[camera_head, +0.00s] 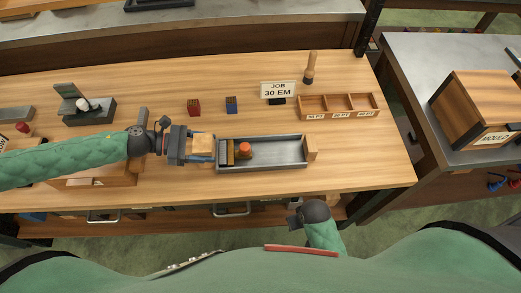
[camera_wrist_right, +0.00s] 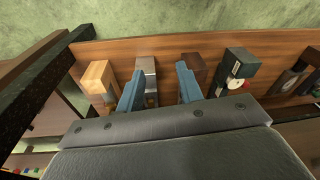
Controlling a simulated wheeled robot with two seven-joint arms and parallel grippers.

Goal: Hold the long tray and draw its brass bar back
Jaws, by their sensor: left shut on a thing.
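My left gripper (camera_head: 203,147) is shut on the wooden block (camera_head: 203,141) at the tray's left end. My right gripper (camera_head: 295,219) is low in front of the bench edge, apart from the tray. In the right wrist view its blue fingers (camera_wrist_right: 160,90) are spread with nothing gripped.
Several small pieces, including a wooden block (camera_wrist_right: 99,78), line the board ahead of the right fingers. The bench right of the tray is clear.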

